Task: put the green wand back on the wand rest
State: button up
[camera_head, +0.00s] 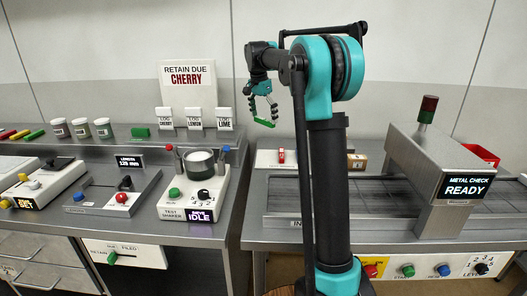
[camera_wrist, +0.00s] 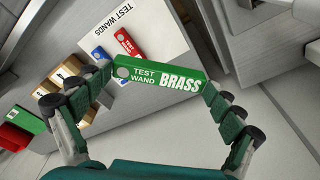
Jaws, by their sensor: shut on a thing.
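The green wand (camera_wrist: 183,79), lettered "TEST WAND BRASS", lies across my gripper (camera_wrist: 158,82), with a fingertip pressed to each end. In the head view the green wand (camera_head: 265,123) hangs below my gripper (camera_head: 263,107), in the air near the gap between the two benches. The white wand rest (camera_wrist: 165,32), marked "TEST WANDS", shows beyond the wand in the wrist view. A red wand (camera_wrist: 127,42) and a blue wand (camera_wrist: 99,53) lie on it, apart from the green one. In the head view the wand rest (camera_head: 264,158) sits on the right bench, partly hidden by my arm.
The left bench holds a test shaker (camera_head: 194,193), jars (camera_head: 81,128) and signs (camera_head: 187,88). A floor gap separates the benches.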

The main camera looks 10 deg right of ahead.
aim_at(265, 157)
notch_tip(265, 157, down, 15)
jog(key=shift+r, duration=0.1)
dwell(0.4)
jog(key=o, duration=0.9)
jog(key=r, duration=0.4)
jog(key=a+r, duration=0.1)
jog(key=r, duration=0.3)
jog(key=s+r, duration=0.1)
jog(key=r, duration=0.2)
jog(key=shift+a+r, duration=0.25)
jog(key=shift+r, duration=0.15)
jog(key=shift+s, duration=0.1)
